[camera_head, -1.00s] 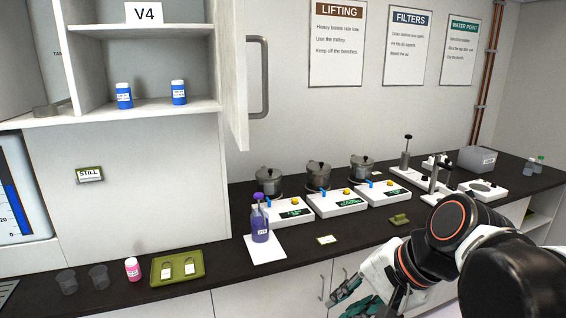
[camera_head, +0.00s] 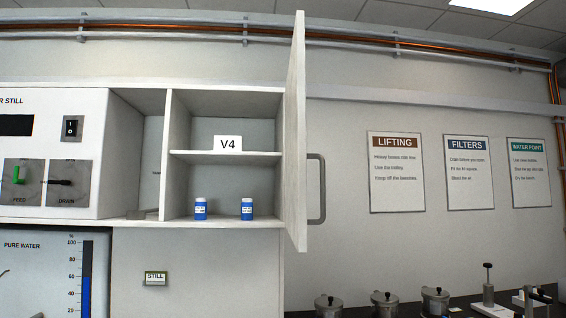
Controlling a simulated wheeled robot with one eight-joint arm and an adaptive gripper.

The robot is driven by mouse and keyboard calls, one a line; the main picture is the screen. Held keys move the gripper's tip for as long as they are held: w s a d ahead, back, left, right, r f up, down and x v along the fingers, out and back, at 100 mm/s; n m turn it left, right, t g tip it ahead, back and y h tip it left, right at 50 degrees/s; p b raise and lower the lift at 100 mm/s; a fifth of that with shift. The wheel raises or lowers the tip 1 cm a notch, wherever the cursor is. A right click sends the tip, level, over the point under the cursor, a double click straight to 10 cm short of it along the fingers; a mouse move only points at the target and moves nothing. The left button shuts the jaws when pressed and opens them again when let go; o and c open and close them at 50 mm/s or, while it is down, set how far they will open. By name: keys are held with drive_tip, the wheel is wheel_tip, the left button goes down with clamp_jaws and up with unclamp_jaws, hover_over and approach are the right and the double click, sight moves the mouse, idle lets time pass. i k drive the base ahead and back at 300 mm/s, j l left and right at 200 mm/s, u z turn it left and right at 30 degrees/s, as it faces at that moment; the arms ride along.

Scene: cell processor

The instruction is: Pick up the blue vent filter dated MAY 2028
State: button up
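Two blue vent filters with white caps and white labels stand upright on the lower shelf of the open wall cabinet, under the V4 sign. One is the left blue filter (camera_head: 200,209) and the other is the right blue filter (camera_head: 247,209). Their label print is too small to read, so I cannot tell which is dated MAY 2028. My gripper is out of view.
The cabinet door (camera_head: 297,130) stands open to the right of the shelves, its handle (camera_head: 317,189) facing right. The V4 sign (camera_head: 228,143) is above the filters. Several metal pots (camera_head: 384,303) and a stand (camera_head: 487,285) are low at right.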

sight(200, 206)
drive_tip(key=k+l+u, duration=0.1)
drive_tip(key=l+u, duration=0.15)
drive_tip(key=k+l+u, duration=0.15)
drive_tip(key=l+u, duration=0.15)
drive_tip(key=k+l+u, duration=0.25)
drive_tip(key=l, duration=0.15)
drive_tip(key=i+j, duration=0.15)
drive_tip(key=i, duration=0.35)
drive_tip(key=i+j, duration=0.15)
drive_tip(key=i, duration=0.35)
drive_tip(key=i+j, duration=0.15)
drive_tip(key=i, duration=0.35)
drive_tip(key=i+j, duration=0.15)
drive_tip(key=i, duration=0.35)
drive_tip(key=i+j, duration=0.15)
drive_tip(key=i, duration=0.35)
